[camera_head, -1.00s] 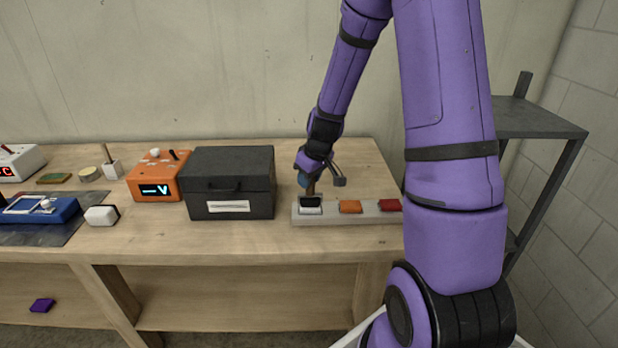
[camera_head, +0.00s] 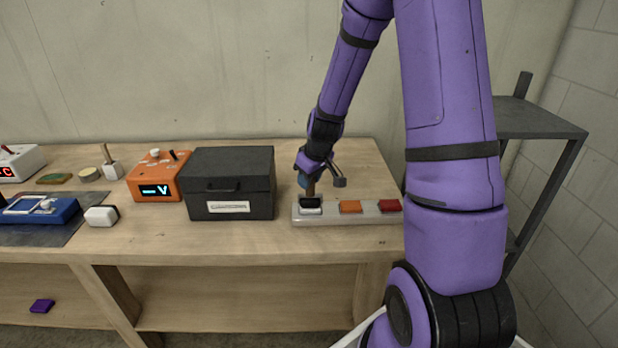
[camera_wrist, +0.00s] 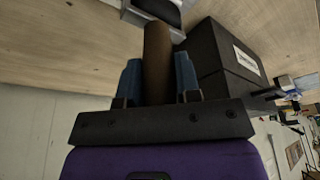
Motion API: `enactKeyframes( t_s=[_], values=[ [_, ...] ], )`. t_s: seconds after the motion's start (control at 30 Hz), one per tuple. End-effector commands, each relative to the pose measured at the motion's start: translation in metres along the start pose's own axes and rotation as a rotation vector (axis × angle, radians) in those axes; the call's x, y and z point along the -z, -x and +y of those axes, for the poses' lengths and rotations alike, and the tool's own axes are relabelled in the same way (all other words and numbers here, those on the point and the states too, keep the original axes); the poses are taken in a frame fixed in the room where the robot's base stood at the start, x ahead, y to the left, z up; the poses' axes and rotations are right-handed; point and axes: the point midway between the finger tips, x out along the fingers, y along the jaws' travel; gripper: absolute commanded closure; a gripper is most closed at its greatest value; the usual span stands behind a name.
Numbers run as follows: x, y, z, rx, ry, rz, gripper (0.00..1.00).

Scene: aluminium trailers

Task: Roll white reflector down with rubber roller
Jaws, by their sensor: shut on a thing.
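My gripper (camera_head: 308,178) is shut on the brown handle (camera_wrist: 157,62) of the rubber roller, which stands between its blue fingers in the wrist view. The roller's dark head (camera_head: 311,210) is at the left end of the pale grey bar, over the white reflector (camera_head: 311,199). Only pale edges of the reflector show around the dark head. I cannot tell whether the two touch. In the wrist view a dark and pale shape (camera_wrist: 156,12) lies beyond the handle, partly hidden by it.
The grey bar (camera_head: 331,217) also bears an orange reflector (camera_head: 350,207) and a red reflector (camera_head: 389,205). A black lidded box (camera_head: 228,180) stands close to the left. An orange meter (camera_head: 153,178) and a white block (camera_head: 101,215) are further left. The bench behind the bar is clear.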

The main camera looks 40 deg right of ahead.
Motion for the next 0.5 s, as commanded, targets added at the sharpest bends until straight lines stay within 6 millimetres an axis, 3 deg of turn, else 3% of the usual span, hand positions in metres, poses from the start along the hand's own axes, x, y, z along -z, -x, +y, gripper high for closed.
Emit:
enactKeyframes(
  t_s=[0.5],
  values=[
    [0.0067,-0.0023,0.0071,0.000,-0.001,0.000,1.00]
  ],
)
